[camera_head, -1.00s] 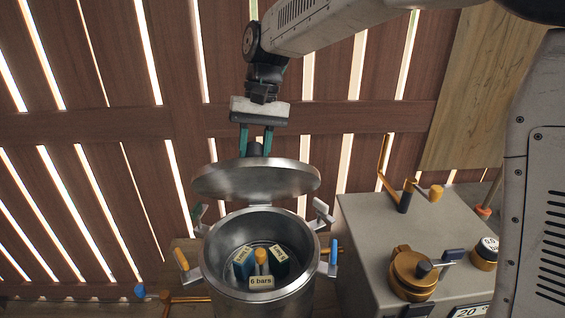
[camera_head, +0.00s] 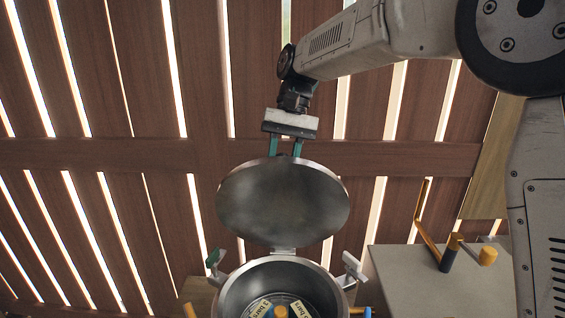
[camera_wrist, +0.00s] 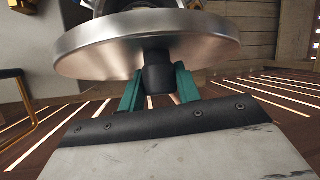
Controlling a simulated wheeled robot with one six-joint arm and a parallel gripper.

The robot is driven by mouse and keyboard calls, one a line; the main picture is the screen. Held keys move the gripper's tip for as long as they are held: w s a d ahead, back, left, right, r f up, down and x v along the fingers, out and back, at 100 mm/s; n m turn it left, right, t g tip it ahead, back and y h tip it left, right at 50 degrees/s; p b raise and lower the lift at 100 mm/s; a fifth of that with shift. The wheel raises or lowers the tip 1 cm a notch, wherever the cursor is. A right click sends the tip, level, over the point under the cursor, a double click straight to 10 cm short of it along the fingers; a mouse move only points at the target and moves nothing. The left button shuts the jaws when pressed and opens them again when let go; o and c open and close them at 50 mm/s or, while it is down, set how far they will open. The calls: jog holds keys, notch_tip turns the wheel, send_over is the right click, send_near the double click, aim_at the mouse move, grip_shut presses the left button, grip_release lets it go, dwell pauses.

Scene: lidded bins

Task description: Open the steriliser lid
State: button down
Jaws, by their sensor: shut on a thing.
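The steriliser (camera_head: 236,295) is a round metal pot at the bottom of the head view, cut off by the frame edge. Its round metal lid (camera_head: 283,203) stands raised and steeply tilted at the back rim, underside facing me. My gripper (camera_head: 285,150) is at the lid's upper edge, its green fingers reaching behind it. In the wrist view, my gripper (camera_wrist: 158,88) is shut on the lid's dark knob (camera_wrist: 158,73), one finger on each side. The metal lid (camera_wrist: 150,38) fills the top of that view. In the head view the lid hides the knob.
Inside the pot lie labelled packs (camera_head: 262,308) and an orange-topped post. Clamps (camera_head: 353,268) stand out around the rim. A grey box (camera_head: 410,280) with an orange-and-black handle (camera_head: 440,240) is at the right. A slatted wooden wall (camera_head: 110,200) is behind.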

jog(key=shift+d, duration=0.1)
jog(key=c, duration=1)
grip_release()
jog(key=shift+c, duration=0.2)
jog(key=v, duration=0.7)
jog(key=shift+w+r, duration=0.1)
jog(key=shift+r, duration=0.25)
